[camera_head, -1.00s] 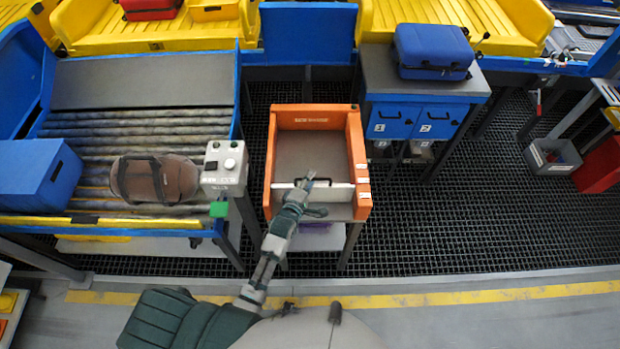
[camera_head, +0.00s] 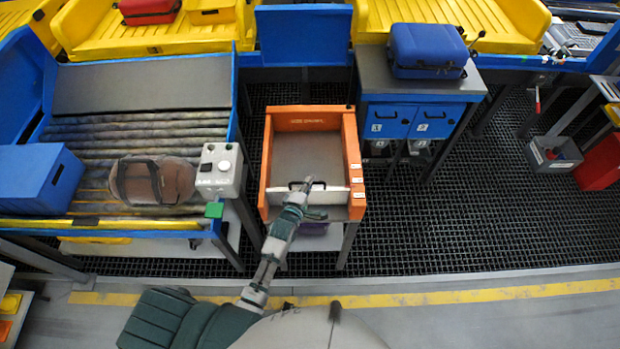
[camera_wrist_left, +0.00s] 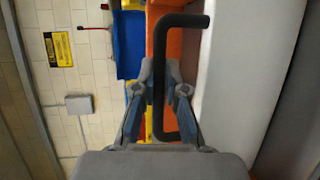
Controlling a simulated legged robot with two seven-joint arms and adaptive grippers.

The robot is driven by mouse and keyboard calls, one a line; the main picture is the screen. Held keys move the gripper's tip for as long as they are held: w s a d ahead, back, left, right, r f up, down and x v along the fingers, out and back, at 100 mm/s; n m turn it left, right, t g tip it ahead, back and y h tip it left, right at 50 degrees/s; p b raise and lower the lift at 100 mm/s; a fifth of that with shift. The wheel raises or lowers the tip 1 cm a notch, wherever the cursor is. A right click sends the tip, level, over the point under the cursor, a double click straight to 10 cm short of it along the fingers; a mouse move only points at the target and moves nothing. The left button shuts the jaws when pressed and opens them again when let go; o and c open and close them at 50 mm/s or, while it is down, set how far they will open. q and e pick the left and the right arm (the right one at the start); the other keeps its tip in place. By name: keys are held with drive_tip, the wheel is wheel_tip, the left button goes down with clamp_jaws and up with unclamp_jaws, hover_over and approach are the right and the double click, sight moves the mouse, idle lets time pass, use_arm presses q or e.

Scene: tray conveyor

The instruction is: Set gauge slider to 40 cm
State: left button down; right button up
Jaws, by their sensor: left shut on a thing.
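The gauge is an orange open-topped frame (camera_head: 354,165) with a grey floor, standing in the middle of the head view. Its slider is a white crossbar (camera_head: 335,196) near the frame's front end, with a black handle. Small white labels sit on the frame's right wall; their marks are too small to read. My left gripper (camera_head: 306,187) reaches in from the front and is shut on the handle. In the left wrist view, the black handle (camera_wrist_left: 187,21) passes between the fingers (camera_wrist_left: 164,90), beside the white slider face (camera_wrist_left: 235,80). My right gripper is out of view.
On the left, a roller conveyor holds a brown bag (camera_head: 153,181) and a blue box (camera_head: 38,185). A grey control box (camera_head: 219,170) stands close left of the frame. On the right is a blue cabinet (camera_head: 425,122) with a blue case (camera_head: 428,50) on top. Open grating lies right of the frame.

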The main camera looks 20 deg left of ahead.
use_arm(q)
drive_tip(key=s, duration=0.1)
drive_tip(key=s+p, duration=0.1)
drive_tip(key=s, duration=0.1)
drive_tip(key=s+d+p, duration=0.1)
drive_tip(key=s, duration=0.1)
drive_tip(key=shift+f, duration=0.3)
drive_tip(key=c, duration=1.2)
unclamp_jaws()
drive_tip(key=shift+r, duration=0.1)
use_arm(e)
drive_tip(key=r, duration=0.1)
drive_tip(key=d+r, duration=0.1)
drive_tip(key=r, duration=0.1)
use_arm(q)
drive_tip(key=shift+s+a, duration=0.1)
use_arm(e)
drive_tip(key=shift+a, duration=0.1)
use_arm(q)
drive_tip(key=v, duration=1.2)
